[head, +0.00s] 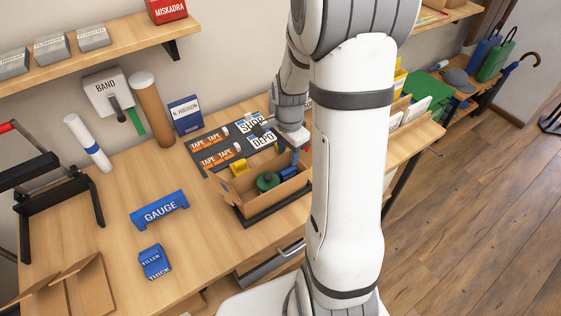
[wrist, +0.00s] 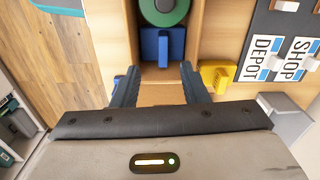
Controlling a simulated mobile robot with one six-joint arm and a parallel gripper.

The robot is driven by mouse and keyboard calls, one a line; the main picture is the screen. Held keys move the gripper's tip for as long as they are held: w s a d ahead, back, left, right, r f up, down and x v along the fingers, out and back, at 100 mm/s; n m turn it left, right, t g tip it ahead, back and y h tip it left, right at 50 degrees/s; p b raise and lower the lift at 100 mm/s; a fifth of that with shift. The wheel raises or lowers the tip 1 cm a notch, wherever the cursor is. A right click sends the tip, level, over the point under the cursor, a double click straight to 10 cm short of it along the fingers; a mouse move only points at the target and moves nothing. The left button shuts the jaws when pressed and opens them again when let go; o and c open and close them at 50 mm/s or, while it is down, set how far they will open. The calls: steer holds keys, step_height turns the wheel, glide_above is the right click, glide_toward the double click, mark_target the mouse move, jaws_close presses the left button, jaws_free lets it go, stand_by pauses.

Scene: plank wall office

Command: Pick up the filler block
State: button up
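A blue block lettered FILLER and THICK (head: 154,262) lies on the desk near its front, left of the open cardboard box (head: 240,197). My gripper (head: 294,158) is over the right end of that box, well away from the lettered block. In the wrist view my gripper (wrist: 158,82) is open, its two dark fingers apart with nothing between them. A smaller plain blue piece (wrist: 162,48) lies in the box just beyond the fingertips, beside a green round roll (wrist: 165,10). The lettered block is not in the wrist view.
A blue GAUGE piece (head: 160,209) stands between the lettered block and the wall. A black stand (head: 52,190) and an open carton (head: 72,287) are at the left. A dark TAPE board (head: 225,140) lies behind the box. Bare desk surrounds the lettered block.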

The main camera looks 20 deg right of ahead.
mark_target(289, 170)
steer(key=shift+w+d+f+m, duration=0.15)
steer(key=shift+f+m, duration=0.1)
steer(key=shift+f, duration=0.15)
steer(key=shift+w+d+f+m, duration=0.15)
steer(key=shift+f+m, duration=0.1)
steer(key=shift+f, duration=0.15)
steer(key=shift+w+d+f+p, duration=0.1)
steer(key=shift+f+p, duration=0.65)
steer(key=shift+f, duration=3.05)
jaws_close()
